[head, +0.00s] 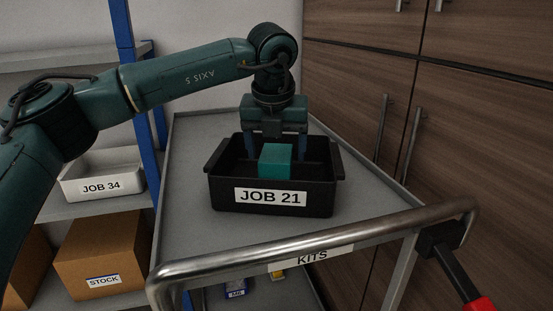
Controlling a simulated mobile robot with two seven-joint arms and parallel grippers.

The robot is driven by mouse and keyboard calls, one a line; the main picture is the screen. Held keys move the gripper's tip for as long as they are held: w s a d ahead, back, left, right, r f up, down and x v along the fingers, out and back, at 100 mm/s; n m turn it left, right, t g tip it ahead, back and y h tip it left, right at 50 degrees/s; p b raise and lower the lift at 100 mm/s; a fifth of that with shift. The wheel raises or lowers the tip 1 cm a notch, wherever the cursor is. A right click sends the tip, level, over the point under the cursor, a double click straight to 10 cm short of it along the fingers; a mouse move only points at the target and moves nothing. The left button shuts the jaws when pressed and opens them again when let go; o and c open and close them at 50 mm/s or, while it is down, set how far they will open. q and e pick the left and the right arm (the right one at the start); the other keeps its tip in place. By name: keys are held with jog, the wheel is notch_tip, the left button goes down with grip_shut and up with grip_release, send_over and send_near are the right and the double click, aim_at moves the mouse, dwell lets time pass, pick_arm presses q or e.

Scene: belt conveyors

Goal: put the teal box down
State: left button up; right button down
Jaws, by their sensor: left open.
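The teal box (275,161) is inside the black bin labelled JOB 21 (322,200), near its middle. The bin's front wall hides the box's lower part, so I cannot tell whether it touches the bin floor. My left gripper (277,147) points down into the bin, just behind the box in the picture. Its fingers are spread wide, one to the left and one to the right of the box, and their tips are partly hidden.
The bin stands on a grey cart (185,190) with a metal push handle (310,242) in front. A white bin labelled JOB 34 (100,175) and a cardboard STOCK box (100,250) are on shelves at left. Wooden cabinets (460,150) stand close on the right.

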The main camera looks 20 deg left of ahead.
pick_arm(q)
jog(key=p+v, duration=0.1)
jog(key=v, duration=0.6)
jog(key=shift+s+r, duration=0.1)
jog(key=shift+r, duration=0.1)
